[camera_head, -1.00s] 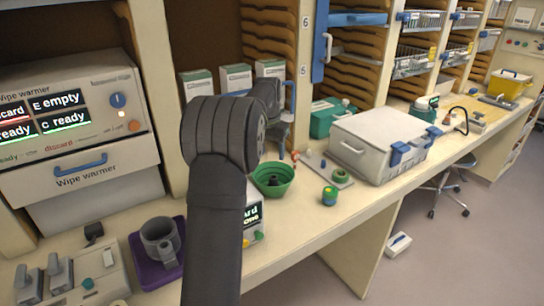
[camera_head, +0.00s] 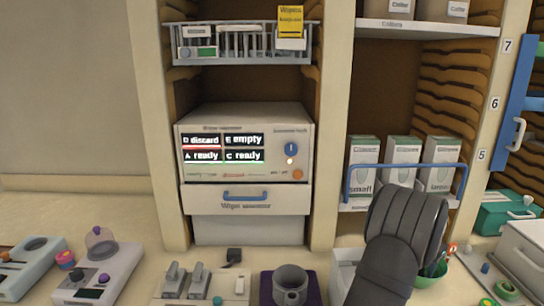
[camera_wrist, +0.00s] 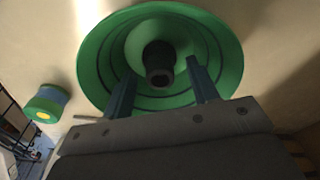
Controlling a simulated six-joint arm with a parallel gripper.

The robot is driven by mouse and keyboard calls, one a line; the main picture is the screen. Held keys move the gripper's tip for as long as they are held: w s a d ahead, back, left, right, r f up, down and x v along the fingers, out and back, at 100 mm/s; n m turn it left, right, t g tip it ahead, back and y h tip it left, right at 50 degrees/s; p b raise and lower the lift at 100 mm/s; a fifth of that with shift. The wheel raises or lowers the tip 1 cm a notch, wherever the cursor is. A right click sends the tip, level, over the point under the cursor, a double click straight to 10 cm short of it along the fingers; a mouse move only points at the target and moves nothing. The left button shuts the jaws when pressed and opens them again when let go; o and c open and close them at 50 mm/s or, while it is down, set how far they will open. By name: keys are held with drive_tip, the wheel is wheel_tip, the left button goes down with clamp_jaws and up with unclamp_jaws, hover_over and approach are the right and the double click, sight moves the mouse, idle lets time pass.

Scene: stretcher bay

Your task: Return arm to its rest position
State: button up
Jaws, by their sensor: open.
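My arm (camera_head: 385,265) rises at the lower right of the head view and hides my gripper there. In the wrist view my gripper (camera_wrist: 158,70) is open, its two blue-grey fingers apart over a green round bowl (camera_wrist: 100,62). A dark knob-like piece (camera_wrist: 158,62) stands in the middle of the bowl, in line with the gap between the fingers. I cannot tell whether the fingers touch the bowl. Nothing shows held between them. In the head view the bowl (camera_head: 435,272) is mostly hidden behind my arm.
A green and blue round item (camera_wrist: 46,103) lies left of the bowl. The wipe warmer (camera_head: 245,165) stands at the back. A grey mug (camera_head: 290,283) sits on a purple mat (camera_head: 267,290), left of my arm. Boxes (camera_head: 402,160) stand on a shelf behind it.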

drive_tip(key=shift+r, duration=1.8)
drive_tip(key=shift+f, duration=0.15)
